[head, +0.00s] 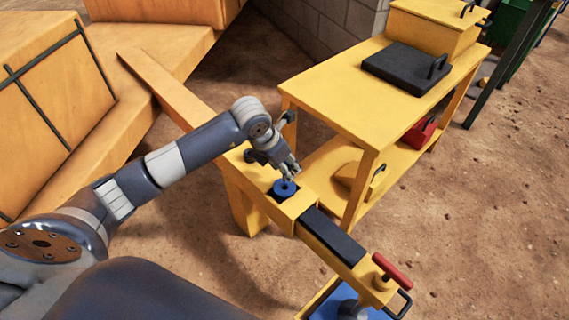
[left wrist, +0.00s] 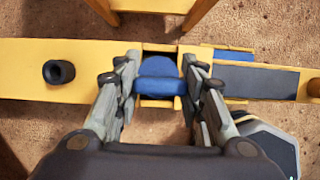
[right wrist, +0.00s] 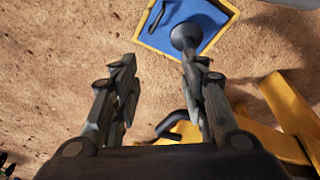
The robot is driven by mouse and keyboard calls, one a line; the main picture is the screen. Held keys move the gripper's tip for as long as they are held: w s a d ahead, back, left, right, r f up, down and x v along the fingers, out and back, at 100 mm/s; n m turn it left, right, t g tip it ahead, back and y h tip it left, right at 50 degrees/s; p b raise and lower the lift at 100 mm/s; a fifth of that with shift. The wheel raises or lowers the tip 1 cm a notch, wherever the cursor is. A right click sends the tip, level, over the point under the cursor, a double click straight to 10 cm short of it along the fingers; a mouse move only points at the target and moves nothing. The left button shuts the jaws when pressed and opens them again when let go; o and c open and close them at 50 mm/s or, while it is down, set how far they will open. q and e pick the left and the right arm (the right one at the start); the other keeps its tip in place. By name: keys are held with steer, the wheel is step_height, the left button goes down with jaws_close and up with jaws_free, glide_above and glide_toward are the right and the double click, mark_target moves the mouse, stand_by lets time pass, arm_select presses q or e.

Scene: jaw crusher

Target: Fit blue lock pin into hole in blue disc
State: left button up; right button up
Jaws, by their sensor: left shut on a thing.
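The blue disc (head: 284,189) lies in a square recess of the yellow beam, and it also shows in the left wrist view (left wrist: 160,67). My left gripper (head: 288,172) is directly above the disc. In the left wrist view its fingers are shut on a blue piece (left wrist: 160,88), which looks like the lock pin's top. The pin's lower end and the disc's hole are hidden or too small to make out, so I cannot tell whether the pin is in the hole. My right gripper (right wrist: 165,75) shows only in the right wrist view, with its fingers apart and nothing between them.
The yellow beam (head: 190,103) runs diagonally, with a dark slab (head: 332,236) and a red-handled clamp (head: 391,270) at its near end. A yellow table (head: 335,95) with a black plate (head: 405,70) stands close behind. A blue, yellow-rimmed tray (right wrist: 210,15) lies below my right gripper.

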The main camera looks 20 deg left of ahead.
mark_target(284, 180)
arm_select(q)
steer(key=shift+f+b, duration=0.5)
steer(key=shift+f, duration=0.3)
arm_select(e)
steer(key=v, duration=0.4)
steer(key=shift+w+r, duration=0.25)
steer(key=shift+r, duration=0.1)
steer(key=shift+r, duration=0.15)
steer(key=shift+r, duration=0.25)
steer(key=shift+f, duration=0.15)
stand_by(0.5)
steer(key=shift+s, duration=0.2)
arm_select(q)
steer(key=shift+f+b, duration=1.05)
steer(key=shift+f, duration=0.1)
arm_select(e)
steer(key=shift+s+d+r+t, duration=0.1)
steer(key=shift+s+r+t, duration=0.05)
steer(key=shift+r, duration=0.4)
steer(key=shift+s+d+r+t, duration=0.1)
steer(key=shift+s+r+t, duration=0.1)
steer(key=shift+r, duration=0.35)
arm_select(q)
steer(key=shift+f, duration=0.25)
arm_select(e)
steer(key=shift+w+a+f, duration=0.1)
steer(key=shift+w+a, duration=0.1)
steer(key=shift+w, duration=0.25)
